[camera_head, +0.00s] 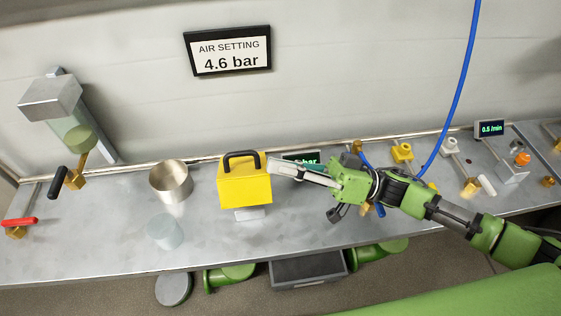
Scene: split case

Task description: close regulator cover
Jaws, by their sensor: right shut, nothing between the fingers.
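The yellow regulator cover (245,188), a box shape with a black handle on top, sits over a small pale base near the middle of the bench. Its front and top faces look whole, and what is inside is hidden. My right gripper (271,170) reaches in from the right. Its fingers are shut and empty, with the tips at the cover's upper right edge; I cannot tell whether they touch it. A green display reading bar (302,158) is partly hidden behind my right gripper. My left gripper is not in view.
A metal cup (171,181) and a pale translucent cylinder (164,231) stand left of the cover. A red-handled valve (20,226) is at the far left. A blue hose (461,75) and several fittings lie to the right. A wall sign reads 4.6 bar (229,51).

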